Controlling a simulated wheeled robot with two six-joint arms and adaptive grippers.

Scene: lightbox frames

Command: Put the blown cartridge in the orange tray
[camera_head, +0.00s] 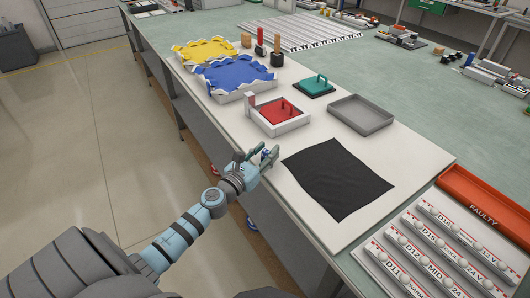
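The orange tray (485,199), marked FAULTY, lies at the right edge of the bench and is partly cut off by the picture. Below it are several white labelled strips (440,248) with round knobs, marked D11, D12, D15 and the like. I cannot tell which part is a blown cartridge. My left gripper (267,156) is over the near edge of the white board, left of the black cloth and in front of the red block's frame. It is small and seen from the side, so its opening and any content are unclear. My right gripper is not in view.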

